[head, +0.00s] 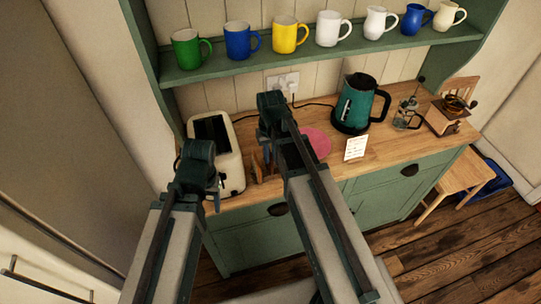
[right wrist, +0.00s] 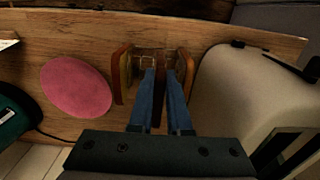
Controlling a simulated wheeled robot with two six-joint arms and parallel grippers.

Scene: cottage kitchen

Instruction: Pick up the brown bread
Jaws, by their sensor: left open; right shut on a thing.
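In the right wrist view a small wire rack (right wrist: 147,58) stands on the wooden counter with upright bread slices in it. A dark brown slice, the brown bread (right wrist: 159,112), shows between the blue fingers of my right gripper (right wrist: 161,78). The gripper is shut on it, and the fingers hide much of it. In the head view my right gripper (head: 265,158) reaches down over the counter and partly hides the rack. My left gripper (head: 214,200) is open and empty, in front of the toaster.
A cream toaster (head: 229,160) stands left of the rack in the head view, close beside it. A pink round mat (head: 318,142), a card (head: 355,148), a teal kettle (head: 352,105) and a coffee grinder (head: 445,118) lie to the right. A mug shelf (head: 350,50) hangs above.

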